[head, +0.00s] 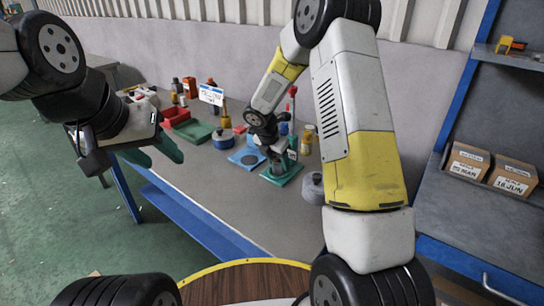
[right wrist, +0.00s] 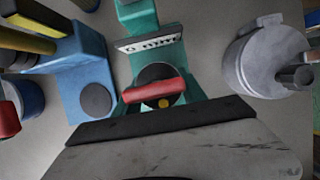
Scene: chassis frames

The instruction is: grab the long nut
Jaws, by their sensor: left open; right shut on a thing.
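My right gripper (head: 277,160) is low over a green stand (head: 286,178) on the grey bench. I cannot make out the long nut for certain. My left gripper (head: 158,154) is open and empty, with its green fingers off the bench's left edge.
Left of the right gripper is a blue fixture (head: 247,158), which also shows in the right wrist view (right wrist: 88,72). A grey round container (right wrist: 262,62) stands to the right. A blue pot (head: 222,138), a green tray (head: 193,131) and a red bin (head: 175,115) stand further left.

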